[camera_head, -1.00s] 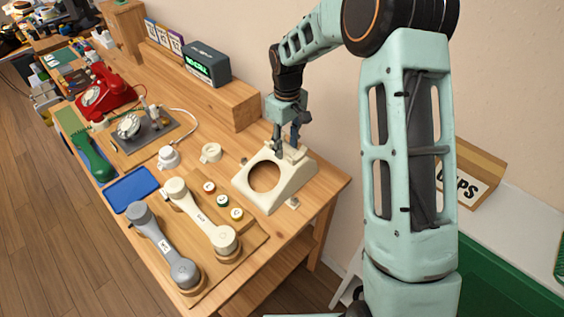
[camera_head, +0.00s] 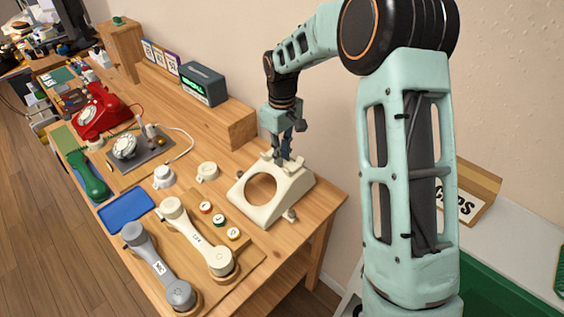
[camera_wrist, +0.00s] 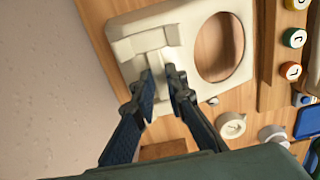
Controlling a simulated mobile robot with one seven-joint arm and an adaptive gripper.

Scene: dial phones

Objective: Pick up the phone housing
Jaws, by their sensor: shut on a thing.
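The phone housing (camera_head: 274,202) is a cream, wedge-shaped shell with a large round hole. It is at the right end of the wooden bench. In the wrist view the housing (camera_wrist: 185,22) fills the upper middle, its round hole to the right. My gripper (camera_head: 283,152) points down at the housing's raised cradle end. In the wrist view my gripper's fingers (camera_wrist: 163,84) are shut on a narrow cream part of the cradle. Whether the housing's underside touches the bench cannot be told for sure.
A white handset (camera_head: 196,237) and a grey handset (camera_head: 158,266) lie on a wooden board in front. Small coloured caps (camera_head: 219,219) sit between them and the housing. A wooden ledge with a clock (camera_head: 203,84) runs along the wall. A blue tray (camera_head: 126,211) lies left.

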